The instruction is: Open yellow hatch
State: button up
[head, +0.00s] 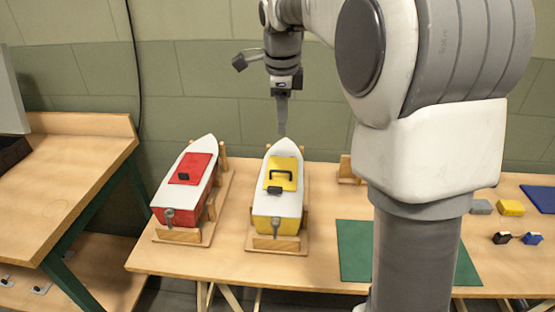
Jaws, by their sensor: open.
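The yellow hatch (289,166) is on the white deck of the yellow-hulled boat (275,226), which sits in a wooden cradle on the table. A black handle bar (281,175) stands up on the hatch, and a small dark block (274,190) is at its near edge. The hatch looks closed, lying flat on the deck. My gripper (282,130) points down above the far end of this boat, apart from the hatch and empty. Its fingers are seen nearly edge-on, so the gap between them is hard to make out.
A red boat with a red hatch (190,164) stands to the left in its own cradle. A green mat (355,250) lies to the right, partly behind my arm. Small yellow, grey, black and blue blocks (510,208) lie at the far right. Another wooden bench (70,165) is at left.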

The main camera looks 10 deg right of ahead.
jog(key=b, duration=0.3)
send_over(282, 181)
notch_tip(282, 181, down, 16)
jog(key=shift+d+r, duration=0.1)
grip_shut()
dwell(1.2)
